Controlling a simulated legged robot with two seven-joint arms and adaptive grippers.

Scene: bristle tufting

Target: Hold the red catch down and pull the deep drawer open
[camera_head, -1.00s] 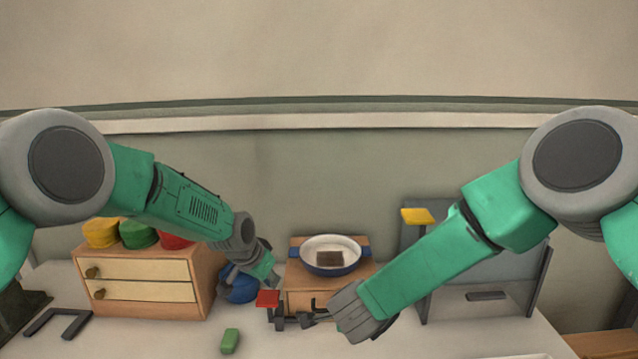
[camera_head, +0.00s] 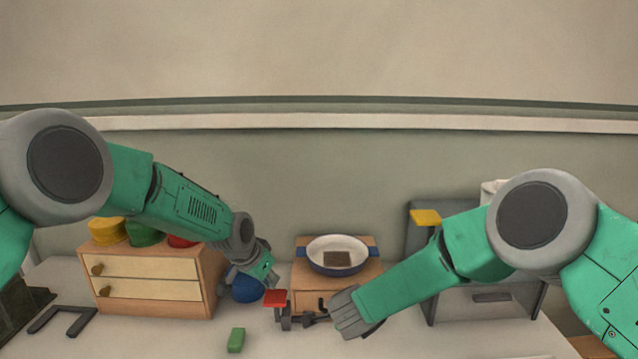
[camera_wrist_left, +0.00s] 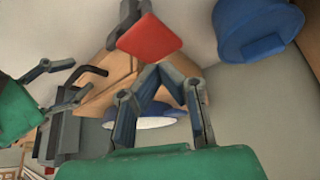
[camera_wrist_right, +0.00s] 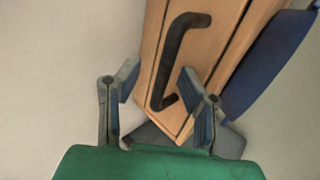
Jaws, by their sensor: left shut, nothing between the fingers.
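The wooden drawer unit (camera_head: 308,299) stands at the middle of the table, with a dark bar handle that shows large in the right wrist view (camera_wrist_right: 171,60). The red catch (camera_head: 275,297) sticks out at the unit's left front. It also shows in the left wrist view (camera_wrist_left: 150,38), just beyond the fingertips. My left gripper (camera_head: 270,283) is shut and empty, close above the catch; I cannot tell whether they touch. My right gripper (camera_wrist_right: 158,76) is open in front of the unit. The handle's lower end shows between its fingers, which are not closed on it.
A blue-rimmed pan (camera_head: 337,255) with a brown block sits on the unit. A blue round object (camera_head: 247,289) is beside my left gripper. A two-drawer chest (camera_head: 150,278) stands left, a grey cabinet (camera_head: 470,302) right. A green block (camera_head: 236,340) lies in front.

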